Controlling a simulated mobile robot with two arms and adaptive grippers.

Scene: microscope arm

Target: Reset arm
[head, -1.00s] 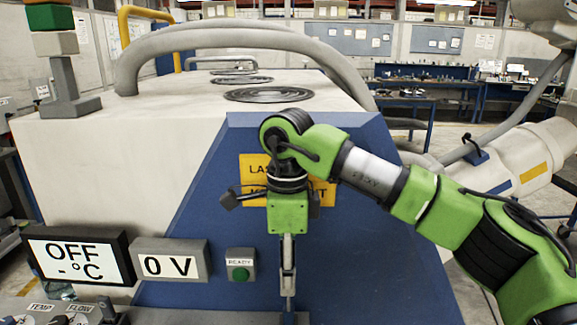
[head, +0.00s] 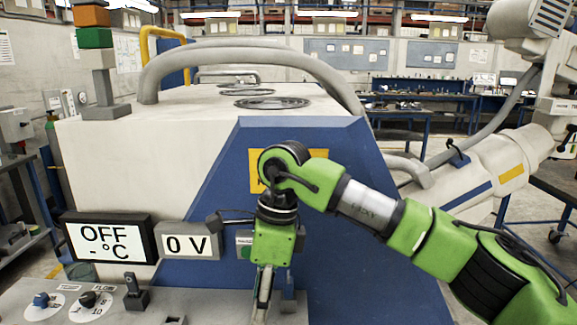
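A large white and blue machine (head: 190,140) fills the middle of the head view. The white jointed arm (head: 490,165) stands at the right, its upper part cut off by the picture edge. A light box with a small label (head: 563,107) sits on it; I cannot read the label surely. My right gripper (head: 262,305) points down in front of the blue face, low over the console. Its fingers show edge-on and run toward the bottom edge, so their opening is unclear. It partly covers the green button (head: 244,252). My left gripper is out of view.
A display reading OFF (head: 105,240) and a 0 V display (head: 187,246) stand behind the console (head: 210,300). The console has a blue knob (head: 41,299), a black knob (head: 88,299) and a toggle switch (head: 134,292). A stacked signal light (head: 94,38) rises at left.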

